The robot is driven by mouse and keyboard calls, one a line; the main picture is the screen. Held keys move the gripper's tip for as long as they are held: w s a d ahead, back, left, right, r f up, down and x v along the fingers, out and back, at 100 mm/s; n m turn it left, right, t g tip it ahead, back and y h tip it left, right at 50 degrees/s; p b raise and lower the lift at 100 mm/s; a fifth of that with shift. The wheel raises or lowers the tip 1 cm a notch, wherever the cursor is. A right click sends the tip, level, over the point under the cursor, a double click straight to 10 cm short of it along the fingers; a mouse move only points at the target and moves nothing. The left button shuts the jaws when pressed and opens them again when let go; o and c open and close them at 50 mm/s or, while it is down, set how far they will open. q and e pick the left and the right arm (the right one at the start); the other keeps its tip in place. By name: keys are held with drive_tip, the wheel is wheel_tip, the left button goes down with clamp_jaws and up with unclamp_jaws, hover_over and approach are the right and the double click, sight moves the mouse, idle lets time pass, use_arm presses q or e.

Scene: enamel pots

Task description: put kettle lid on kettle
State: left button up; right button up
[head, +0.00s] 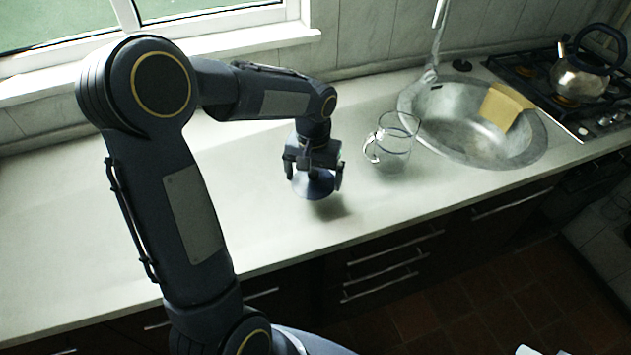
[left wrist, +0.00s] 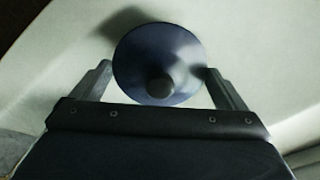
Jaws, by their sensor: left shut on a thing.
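A dark blue kettle lid (head: 314,186) with a round black knob (left wrist: 159,86) is in my left gripper. In the head view my left gripper (head: 314,178) points down over the counter, shut on the lid. The lid casts a shadow to its right and seems to be a little above the counter; the gap is hard to judge. In the left wrist view the lid (left wrist: 180,52) lies between the fingers of the gripper (left wrist: 160,85). A metal kettle (head: 580,82) with a dark handle stands on the stove at the far right. My right gripper is not in view.
A clear glass mug (head: 396,145) stands right of my left gripper. Beyond it are a metal sink (head: 450,140) with a tap and a yellow cloth (head: 502,106) on its rim. The stove (head: 535,72) is at the back right. The counter (head: 60,220) is clear at left.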

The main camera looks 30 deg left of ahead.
sight(315, 185)
use_arm(q)
drive_tip(key=shift+w+a+f, duration=0.2)
drive_tip(key=shift+w+f, duration=0.55)
drive_tip(key=shift+f, duration=0.15)
drive_tip(key=shift+w+f, duration=0.1)
drive_tip(key=shift+f, duration=1.55)
drive_tip(key=shift+f, duration=0.15)
drive_tip(key=o, duration=0.5)
drive_tip(key=shift+o, duration=0.4)
